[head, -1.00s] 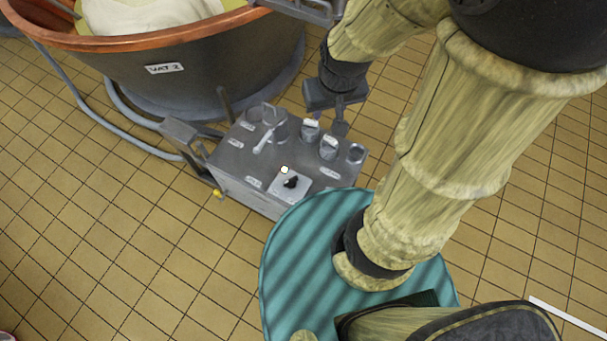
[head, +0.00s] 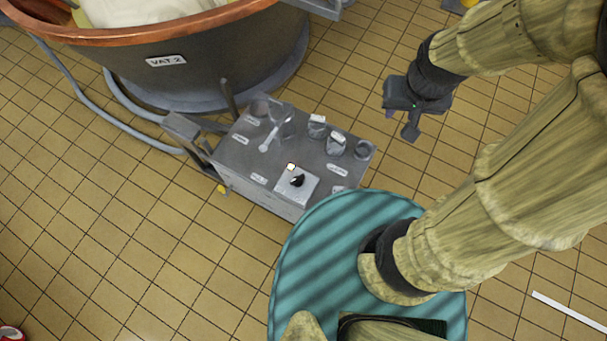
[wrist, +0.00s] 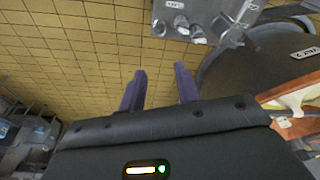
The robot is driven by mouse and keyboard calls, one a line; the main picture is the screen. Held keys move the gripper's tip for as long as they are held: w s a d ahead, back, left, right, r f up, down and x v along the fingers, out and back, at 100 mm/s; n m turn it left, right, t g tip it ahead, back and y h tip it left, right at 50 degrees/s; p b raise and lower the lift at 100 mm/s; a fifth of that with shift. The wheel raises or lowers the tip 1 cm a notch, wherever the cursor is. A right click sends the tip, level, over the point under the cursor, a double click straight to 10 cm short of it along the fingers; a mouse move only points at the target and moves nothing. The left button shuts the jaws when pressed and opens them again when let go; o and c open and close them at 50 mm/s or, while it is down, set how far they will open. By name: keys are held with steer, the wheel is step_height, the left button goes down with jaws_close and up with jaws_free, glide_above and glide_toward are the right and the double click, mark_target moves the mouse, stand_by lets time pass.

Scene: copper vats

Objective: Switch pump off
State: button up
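A grey metal cart (head: 237,160) stands on the floor below the vat. On its top, near the front edge, a black rotary knob (head: 298,181) sits on a pale square plate (head: 285,190). A small light-coloured round piece (head: 291,166) is at the plate's back corner. The label lettering is too small to read. My gripper (head: 400,123) is in the air to the right of the cart, clear of the knob. In the wrist view its two fingers (wrist: 160,70) are apart with nothing between them. The knob is not visible there; part of the cart (wrist: 165,14) shows at the top.
Grey hoses (head: 85,117) run along the floor at left. Tiled floor is open at left.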

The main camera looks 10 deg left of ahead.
mark_target(298, 178)
steer(key=shift+f, duration=0.1)
steer(key=w+a+f+m+g+y+b, duration=0.2)
steer(key=w+a+f+m+b, duration=0.1)
steer(key=f+b, duration=0.7)
steer(key=w+a+f+m+g+y+b, duration=0.2)
steer(key=w+a+f+m+g+b, duration=0.1)
steer(key=f+b, duration=0.7)
steer(key=w+a+f+m+g+y+b, duration=0.3)
steer(key=a+f+b, duration=0.3)
steer(key=f+b, duration=0.5)
step_height(298, 178, down, 5)
steer(key=shift+a+r+m, duration=0.15)
steer(key=shift+a+m, duration=0.05)
steer(key=shift+m, duration=0.6)
steer(key=b+x, duration=0.6)
steer(key=x, duration=1.1)
steer(key=shift+s+a, duration=0.15)
steer(key=shift+a, duration=0.05)
steer(key=shift+c, duration=0.2)
